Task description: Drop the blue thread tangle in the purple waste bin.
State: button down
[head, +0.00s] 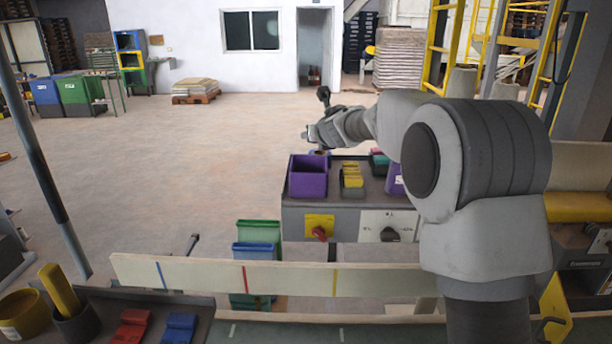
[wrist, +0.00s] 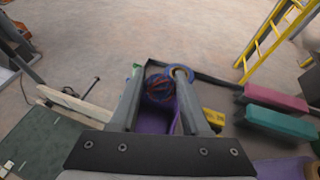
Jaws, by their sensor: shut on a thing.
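My gripper (wrist: 160,84) is shut on the thread tangle (wrist: 159,89), a dark ball with blue and red strands between the fingers. The purple waste bin (wrist: 152,124) shows below and behind the fingers in the wrist view, partly hidden by them. In the head view the purple bin (head: 308,182) stands open at the left end of the grey console, and my gripper (head: 310,134) is above and beyond it. The tangle cannot be made out in the head view.
A blue ring (wrist: 181,72) lies by the right fingertip. A yellow stack (head: 352,177) sits right of the bin. Another purple thing (head: 395,182) is partly hidden by my arm. A pale rail (head: 210,273) runs in front. Red and teal blocks (wrist: 277,99) lie at right.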

aim_at(310, 156)
jog(key=shift+f+b, duration=2.95)
jog(key=shift+f, duration=0.05)
jog(key=shift+c, duration=1.5)
grip_release()
jog(key=v, duration=1.7)
jog(key=shift+s, duration=0.2)
jog(key=shift+r, duration=0.15)
